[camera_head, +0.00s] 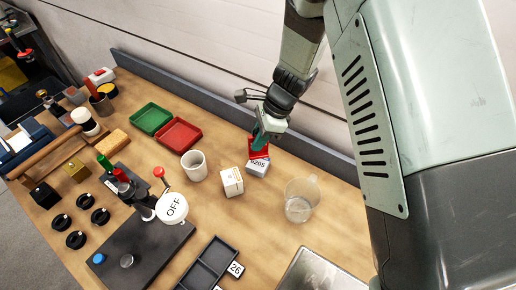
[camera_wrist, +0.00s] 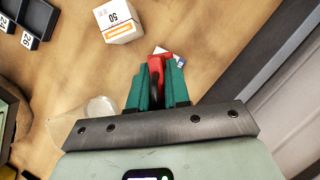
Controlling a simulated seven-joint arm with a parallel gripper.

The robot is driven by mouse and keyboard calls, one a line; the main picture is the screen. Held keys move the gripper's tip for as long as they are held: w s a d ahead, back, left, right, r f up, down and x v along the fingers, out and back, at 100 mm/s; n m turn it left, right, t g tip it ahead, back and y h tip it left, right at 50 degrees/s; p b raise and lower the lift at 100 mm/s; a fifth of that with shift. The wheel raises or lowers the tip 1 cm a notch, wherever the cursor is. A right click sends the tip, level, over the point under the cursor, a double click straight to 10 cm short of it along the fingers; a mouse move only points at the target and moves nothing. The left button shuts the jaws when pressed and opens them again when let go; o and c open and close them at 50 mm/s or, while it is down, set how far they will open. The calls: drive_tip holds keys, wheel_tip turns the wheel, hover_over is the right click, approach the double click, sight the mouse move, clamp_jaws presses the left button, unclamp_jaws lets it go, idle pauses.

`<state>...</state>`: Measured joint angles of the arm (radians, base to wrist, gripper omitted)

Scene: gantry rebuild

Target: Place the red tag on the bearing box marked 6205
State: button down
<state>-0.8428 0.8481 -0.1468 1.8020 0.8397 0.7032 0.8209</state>
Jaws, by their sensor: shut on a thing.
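My gripper (camera_head: 264,136) is shut on the red tag (camera_head: 258,152), which hangs below the fingertips. In the wrist view the tag (camera_wrist: 157,61) sits between the green fingers (camera_wrist: 158,84). The bearing box marked 6205 (camera_head: 257,168) is a small white box with a grey label, directly under the tag. The tag overlaps its upper edge in the head view; I cannot tell whether they touch. In the wrist view only a sliver of white and blue (camera_wrist: 181,62) shows past the tag, and the gripper hides the rest.
A second white box with an orange stripe (camera_head: 232,182) stands just left of the 6205 box. A clear beaker (camera_head: 300,200) is to the right and a white mug (camera_head: 194,166) to the left. Red (camera_head: 179,134) and green trays lie farther left. A dark wall (camera_head: 320,157) runs behind.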

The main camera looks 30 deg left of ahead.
drive_tip(key=shift+f, duration=1.95)
drive_tip(key=shift+f, duration=0.1)
drive_tip(key=c, duration=1.1)
unclamp_jaws()
